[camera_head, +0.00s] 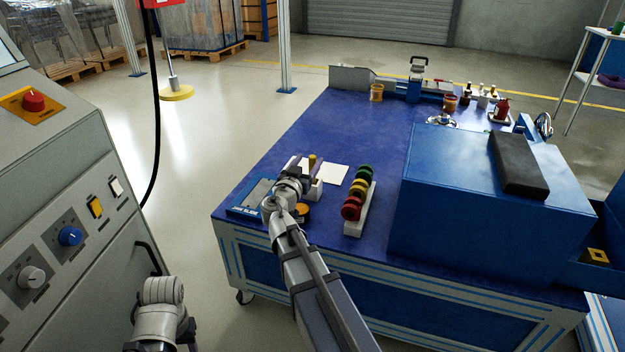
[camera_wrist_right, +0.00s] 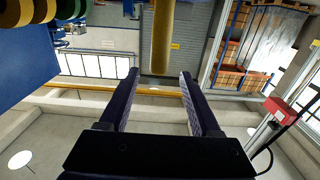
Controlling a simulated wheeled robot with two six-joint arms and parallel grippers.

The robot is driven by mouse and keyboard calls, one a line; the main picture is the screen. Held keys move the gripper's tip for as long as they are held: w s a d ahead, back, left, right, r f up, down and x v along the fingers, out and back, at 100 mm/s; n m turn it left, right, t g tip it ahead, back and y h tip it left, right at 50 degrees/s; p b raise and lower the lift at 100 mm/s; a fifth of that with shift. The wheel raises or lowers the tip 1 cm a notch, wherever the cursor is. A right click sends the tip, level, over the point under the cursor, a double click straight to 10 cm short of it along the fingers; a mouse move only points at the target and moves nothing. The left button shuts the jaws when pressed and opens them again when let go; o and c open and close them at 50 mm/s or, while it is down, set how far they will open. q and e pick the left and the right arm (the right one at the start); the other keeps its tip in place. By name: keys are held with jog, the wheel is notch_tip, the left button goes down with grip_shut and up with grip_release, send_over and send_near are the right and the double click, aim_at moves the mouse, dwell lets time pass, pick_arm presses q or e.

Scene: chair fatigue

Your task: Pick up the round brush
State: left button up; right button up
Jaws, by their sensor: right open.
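An upright tan cylinder (camera_head: 312,161), which looks like the round brush's handle, stands in a pale holder on the blue workbench in the head view. Its bristles cannot be made out. In the right wrist view the cylinder (camera_wrist_right: 162,35) comes down from the top edge, and its end lies in line with the gap between the fingertips. My right gripper (camera_wrist_right: 159,74) is open with nothing gripped. In the head view my right gripper (camera_head: 301,173) is close beside the holder, partly hidden by its own wrist. My left arm shows at the lower left; its jaws are not visible.
A rack of green, yellow and red rolls (camera_head: 357,192) stands just right of the holder. A blue-edged tray (camera_head: 245,211) and a white sheet (camera_head: 335,174) lie nearby. A large blue box (camera_head: 480,215) fills the bench's right side. A grey control console (camera_head: 75,200) stands left.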

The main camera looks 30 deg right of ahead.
jog(key=x, duration=0.6)
jog(key=shift+w+d+f+b, duration=0.15)
jog(key=shift+d+f+b, duration=0.15)
jog(key=shift+f+b, duration=0.1)
grip_shut()
dwell(0.4)
